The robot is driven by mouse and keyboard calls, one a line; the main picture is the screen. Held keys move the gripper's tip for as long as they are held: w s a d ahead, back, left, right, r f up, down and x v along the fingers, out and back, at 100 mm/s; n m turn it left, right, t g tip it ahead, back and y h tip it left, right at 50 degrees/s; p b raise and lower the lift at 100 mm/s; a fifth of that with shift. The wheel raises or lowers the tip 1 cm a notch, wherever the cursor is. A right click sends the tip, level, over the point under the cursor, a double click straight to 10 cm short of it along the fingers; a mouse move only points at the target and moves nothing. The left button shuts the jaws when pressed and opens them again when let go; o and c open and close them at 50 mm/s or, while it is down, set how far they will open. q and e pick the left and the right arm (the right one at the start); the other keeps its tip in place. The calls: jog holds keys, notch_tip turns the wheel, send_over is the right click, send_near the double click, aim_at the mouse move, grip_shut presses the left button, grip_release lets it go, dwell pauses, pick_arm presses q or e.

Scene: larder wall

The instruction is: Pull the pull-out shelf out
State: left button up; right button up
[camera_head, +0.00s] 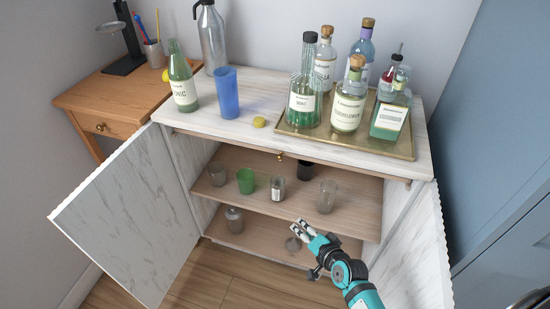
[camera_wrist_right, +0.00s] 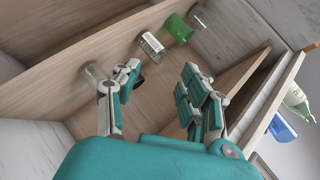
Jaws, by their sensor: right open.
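The cabinet (camera_head: 190,170) stands with both doors open. A thin board, seemingly the pull-out shelf (camera_head: 230,145), lies just under the white top, with a small brass knob (camera_head: 280,155) at the middle of its front edge. It looks pushed in. My right gripper (camera_head: 298,227) is below and in front of that knob, lower than the middle shelf's front edge, and clear of the knob. In the right wrist view its two fingers (camera_wrist_right: 160,75) are apart with nothing held between them. My left gripper is not in view.
Glasses and a green cup (camera_head: 245,181) stand on the middle shelf (camera_head: 245,205); a jar (camera_head: 234,220) stands on the lower shelf. Bottles on a brass tray (camera_head: 340,142) and a blue cup (camera_head: 228,93) stand on top. The open left door (camera_head: 130,215) and right door (camera_head: 415,260) flank the front.

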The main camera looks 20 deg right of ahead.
notch_tip(320, 180, up, 16)
jog(key=w+d+m+t, duration=0.1)
jog(key=w+m+t, duration=0.2)
jog(key=t, duration=0.1)
send_near(281, 160)
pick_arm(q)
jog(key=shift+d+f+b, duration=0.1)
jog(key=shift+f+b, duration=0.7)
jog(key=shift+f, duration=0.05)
pick_arm(e)
jog(key=shift+y, duration=0.4)
jog(key=x, duration=1)
jog(key=shift+w+d, duration=0.2)
jog(key=shift+w, duration=0.25)
grip_shut()
